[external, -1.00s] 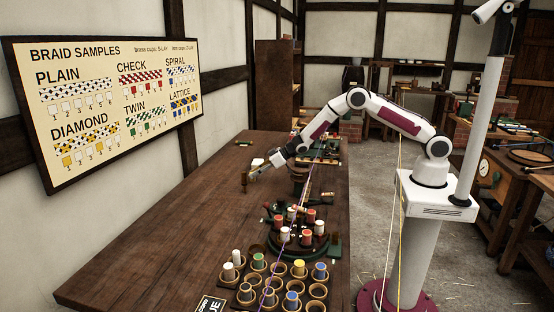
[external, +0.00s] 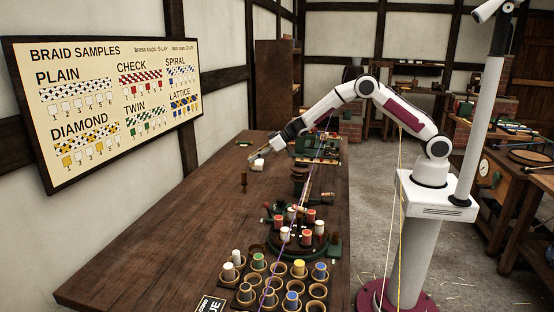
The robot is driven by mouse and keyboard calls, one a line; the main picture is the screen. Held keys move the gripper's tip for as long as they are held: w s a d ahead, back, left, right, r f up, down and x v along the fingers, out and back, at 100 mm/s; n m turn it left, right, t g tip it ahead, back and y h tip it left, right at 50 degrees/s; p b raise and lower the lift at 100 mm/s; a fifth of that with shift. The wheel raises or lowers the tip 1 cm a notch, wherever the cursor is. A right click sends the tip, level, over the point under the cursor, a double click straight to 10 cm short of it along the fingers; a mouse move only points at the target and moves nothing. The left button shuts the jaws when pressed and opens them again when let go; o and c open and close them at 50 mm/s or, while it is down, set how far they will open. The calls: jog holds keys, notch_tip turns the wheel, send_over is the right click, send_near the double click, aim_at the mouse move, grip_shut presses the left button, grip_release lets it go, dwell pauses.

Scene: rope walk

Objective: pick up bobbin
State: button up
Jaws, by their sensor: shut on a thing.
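My gripper (external: 263,157) is over the far left part of the wooden table, pointing down and to the left. It is shut on a small pale bobbin (external: 257,166), which shows at its fingertips. The fingers and the bobbin are small here, so the exact grip is hard to see. I cannot tell whether the bobbin is clear of the tabletop.
A round dark braiding stand (external: 290,245) with red and white bobbins is at the table's right edge. A rack of cups (external: 254,282) holding several coloured bobbins is in front. Purple cord (external: 300,206) runs past the stand. The table's left side (external: 175,240) is bare.

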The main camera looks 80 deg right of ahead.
jog(key=shift+r, duration=0.8)
